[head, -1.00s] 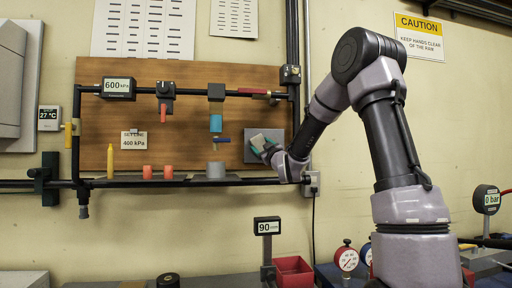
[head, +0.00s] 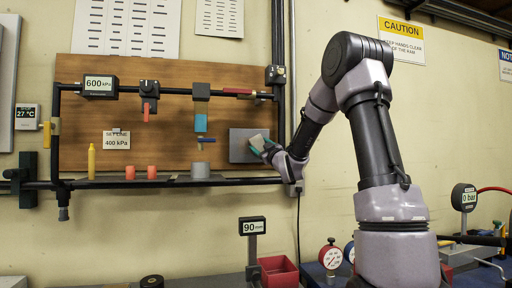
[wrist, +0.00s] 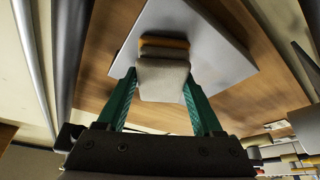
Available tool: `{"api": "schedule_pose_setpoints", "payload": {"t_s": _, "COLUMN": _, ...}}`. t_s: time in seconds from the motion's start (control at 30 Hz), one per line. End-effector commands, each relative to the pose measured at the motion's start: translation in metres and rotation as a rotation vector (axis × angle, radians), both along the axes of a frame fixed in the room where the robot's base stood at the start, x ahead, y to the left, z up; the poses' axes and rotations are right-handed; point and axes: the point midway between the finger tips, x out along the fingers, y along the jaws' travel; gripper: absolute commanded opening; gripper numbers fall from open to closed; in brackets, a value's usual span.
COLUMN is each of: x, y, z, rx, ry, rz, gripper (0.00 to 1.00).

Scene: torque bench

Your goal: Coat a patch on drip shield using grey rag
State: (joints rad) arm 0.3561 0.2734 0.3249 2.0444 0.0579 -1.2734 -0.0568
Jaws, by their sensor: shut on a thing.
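The drip shield appears to be the grey square plate (head: 240,147) on the right part of the wooden board; it fills the middle of the wrist view (wrist: 215,50). My gripper (head: 264,146) is at the plate's right side. In the wrist view its green fingers (wrist: 162,98) are shut on the grey rag (wrist: 163,80), a pale folded pad with an orange-brown band at its far end. The rag (head: 257,141) lies over the plate in both views; whether it touches the plate I cannot tell. No coated patch can be made out on the plate.
Black pipes frame the wooden board (head: 130,135). A shelf below holds a yellow tube (head: 91,161), two orange-red pieces and a grey cylinder (head: 200,170). A blue-handled valve (head: 207,139) is left of the plate. A red bin (head: 278,272) stands lower down.

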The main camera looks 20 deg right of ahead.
Motion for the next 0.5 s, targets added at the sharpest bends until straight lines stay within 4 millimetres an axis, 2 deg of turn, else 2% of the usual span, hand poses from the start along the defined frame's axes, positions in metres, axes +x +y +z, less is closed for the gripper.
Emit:
{"api": "schedule_pose_setpoints", "payload": {"t_s": 0.23, "x": 0.001, "y": -0.02, "z": 0.0, "rx": 0.001, "ry": 0.001, "rz": -0.003, "gripper": 0.23}}
{"api": "schedule_pose_setpoints", "payload": {"t_s": 0.5, "x": -0.001, "y": -0.015, "z": 0.0, "rx": 0.0, "ry": -0.001, "rz": 0.0, "gripper": 0.23}}
